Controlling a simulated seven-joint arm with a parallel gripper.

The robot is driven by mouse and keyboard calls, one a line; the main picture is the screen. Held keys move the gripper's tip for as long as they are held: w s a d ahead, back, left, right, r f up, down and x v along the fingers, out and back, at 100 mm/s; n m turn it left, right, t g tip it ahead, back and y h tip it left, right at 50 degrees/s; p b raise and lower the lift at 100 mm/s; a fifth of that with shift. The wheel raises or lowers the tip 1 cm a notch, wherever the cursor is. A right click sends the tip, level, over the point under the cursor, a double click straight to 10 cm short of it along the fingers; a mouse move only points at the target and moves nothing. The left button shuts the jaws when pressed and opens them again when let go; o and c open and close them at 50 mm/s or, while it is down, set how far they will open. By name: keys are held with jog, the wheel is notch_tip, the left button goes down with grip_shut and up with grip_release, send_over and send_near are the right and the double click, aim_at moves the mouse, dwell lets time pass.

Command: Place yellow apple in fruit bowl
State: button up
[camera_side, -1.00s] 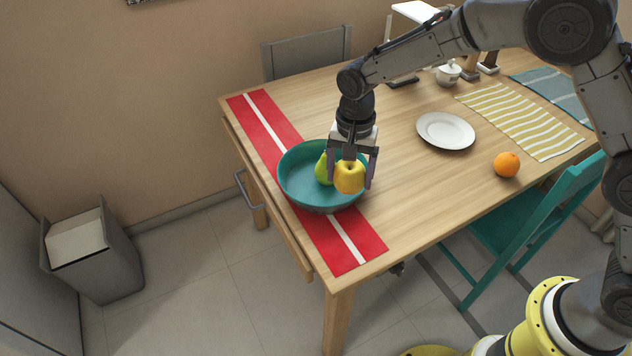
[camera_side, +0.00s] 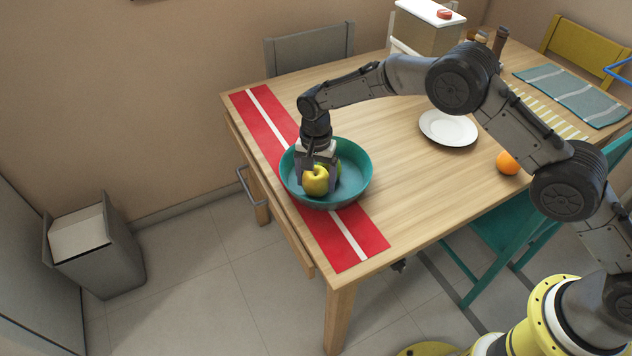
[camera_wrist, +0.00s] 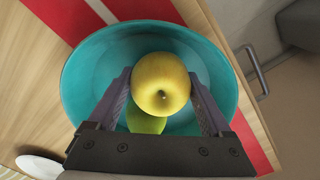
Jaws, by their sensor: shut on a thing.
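The yellow apple (camera_side: 315,181) is between the fingers of my gripper (camera_side: 318,176), over the left front part of the teal fruit bowl (camera_side: 358,182). In the wrist view the apple (camera_wrist: 161,84) sits between the two fingers (camera_wrist: 160,100), with the bowl (camera_wrist: 88,72) around and beneath it. My gripper is shut on the apple. A green pear (camera_wrist: 146,121) lies in the bowl, mostly hidden behind the apple and the gripper. Whether the apple touches the bowl or the pear, I cannot tell.
The bowl stands on a red runner with a white stripe (camera_side: 360,240) on the wooden table (camera_side: 400,195). A white plate (camera_side: 448,128) and an orange (camera_side: 508,162) are to the right. A grey bin (camera_side: 95,250) stands on the floor.

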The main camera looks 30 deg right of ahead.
jog(key=shift+f, duration=0.55)
jog(key=shift+f, duration=0.1)
jog(key=o, duration=1.3)
jog(key=shift+f, duration=0.1)
jog(key=shift+c, duration=0.2)
